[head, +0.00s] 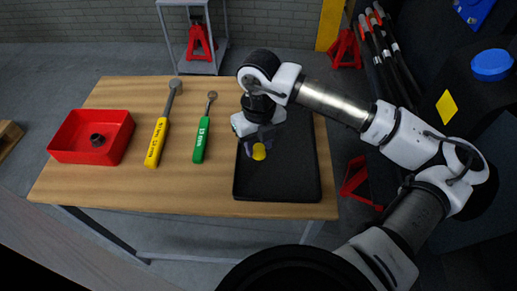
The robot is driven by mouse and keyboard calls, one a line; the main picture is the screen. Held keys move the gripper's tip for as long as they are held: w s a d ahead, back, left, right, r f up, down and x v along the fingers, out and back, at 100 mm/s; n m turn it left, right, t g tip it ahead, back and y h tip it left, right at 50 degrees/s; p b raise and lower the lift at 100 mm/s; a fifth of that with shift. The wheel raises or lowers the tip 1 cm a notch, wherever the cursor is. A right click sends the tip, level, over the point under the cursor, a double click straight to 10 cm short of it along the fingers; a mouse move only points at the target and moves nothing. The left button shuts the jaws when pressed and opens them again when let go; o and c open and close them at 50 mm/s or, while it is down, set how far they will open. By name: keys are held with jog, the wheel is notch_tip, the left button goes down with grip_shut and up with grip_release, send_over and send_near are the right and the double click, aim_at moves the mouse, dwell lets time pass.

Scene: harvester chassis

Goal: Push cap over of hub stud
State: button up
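A small round yellow cap (259,151) shows at the tips of my gripper (256,145), over the left part of a black tray (282,180). My gripper points down at the tray. Its fingers are small and dark here, so I cannot tell whether they grip the cap or only stand beside it, or whether the cap touches the tray. A larger blue round piece (492,65) sits on dark machinery at the far right. I cannot make out a hub stud.
A wooden table (110,185) holds the tray, a red bin (70,152) with a dark ring-like part (97,140), a yellow-handled wrench (157,143) and a green-handled wrench (201,140). Red jack stands (345,50) and bars (383,45) stand behind at right.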

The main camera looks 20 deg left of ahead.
aim_at(259, 147)
jog(key=c, duration=0.4)
jog(key=shift+r+p, duration=0.95)
jog(key=shift+r, duration=2.1)
jog(key=shift+c, duration=0.2)
jog(key=shift+f+b, duration=0.15)
jog(key=shift+b, duration=0.25)
